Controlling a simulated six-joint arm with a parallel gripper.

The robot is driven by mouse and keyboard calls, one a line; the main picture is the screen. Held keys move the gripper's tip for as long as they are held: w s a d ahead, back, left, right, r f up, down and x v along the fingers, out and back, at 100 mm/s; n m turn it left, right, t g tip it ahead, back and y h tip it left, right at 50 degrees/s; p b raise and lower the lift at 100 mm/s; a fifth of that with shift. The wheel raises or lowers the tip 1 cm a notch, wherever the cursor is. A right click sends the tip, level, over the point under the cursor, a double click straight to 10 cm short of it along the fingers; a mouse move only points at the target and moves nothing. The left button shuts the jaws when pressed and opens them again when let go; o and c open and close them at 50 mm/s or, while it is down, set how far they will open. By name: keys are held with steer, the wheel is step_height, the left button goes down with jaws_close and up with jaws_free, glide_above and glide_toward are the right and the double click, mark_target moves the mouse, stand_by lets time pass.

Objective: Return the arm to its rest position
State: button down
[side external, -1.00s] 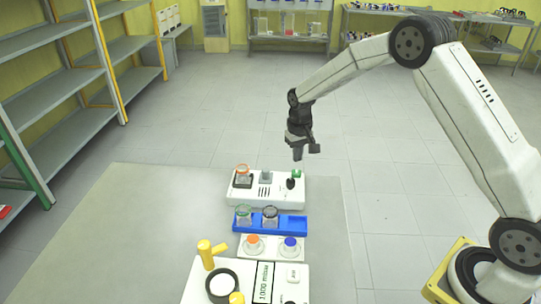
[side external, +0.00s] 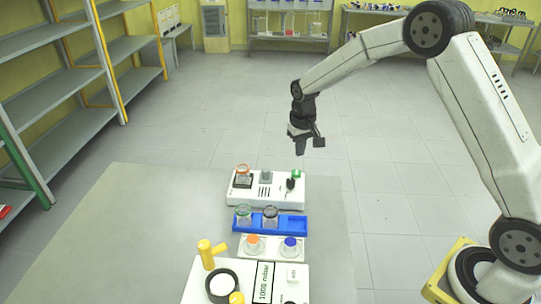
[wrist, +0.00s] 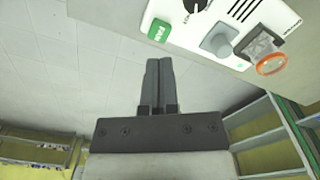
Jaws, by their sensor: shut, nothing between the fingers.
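My gripper (side external: 301,147) hangs in the air above the far end of the work table, beyond and above the white control box (side external: 265,190). In the wrist view its two dark fingers (wrist: 158,70) lie side by side, shut and empty, with bare floor behind them. The control box (wrist: 225,28) is at the top of that view, with a green button, a black knob and a grey block. An orange-rimmed vessel (wrist: 271,64) sits at the box's end. My gripper touches nothing.
A blue rack (side external: 290,225) holds two glass vessels. A white holder (side external: 272,256) carries an orange-capped and a blue-capped vessel. A white device with a display (side external: 264,283) is nearest. Shelves (side external: 60,93) stand at left. The floor (side external: 400,170) right of the table is clear.

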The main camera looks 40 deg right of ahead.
steer(key=s+a+r+n+t, duration=0.1)
steer(key=s+a, duration=0.1)
steer(key=s, duration=0.9)
steer(key=s+a+r+n+t, duration=0.1)
steer(key=s+a+r, duration=0.1)
steer(key=s, duration=1)
steer(key=shift+a+n, duration=0.4)
steer(key=shift+a, duration=0.25)
